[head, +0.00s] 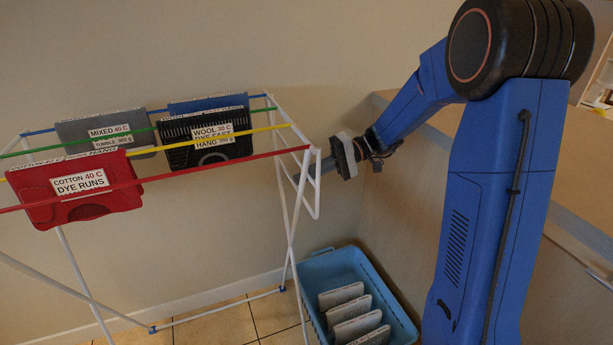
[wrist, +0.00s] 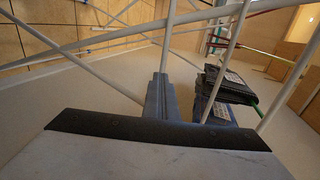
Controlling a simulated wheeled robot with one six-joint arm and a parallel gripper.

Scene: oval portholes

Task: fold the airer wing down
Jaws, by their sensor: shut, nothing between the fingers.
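The airer (head: 287,230) stands at the left of the head view, with white legs and coloured rails. At its right end a white tube loop, the wing (head: 317,195), hangs down steeply beside the legs. My gripper (head: 314,171) is at this loop, just below the rail ends, with its fingers pointing left. In the wrist view my gripper's fingers (wrist: 162,88) are shut and empty, reaching among white tubes (wrist: 228,62). I cannot tell whether the fingers touch the wing.
Red (head: 75,200), black (head: 207,150), grey (head: 105,133) and blue (head: 210,104) labelled garments hang over the rails. A blue basket (head: 395,305) with several folded items stands on the floor below. A counter (head: 575,165) stands at the right, close to my arm.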

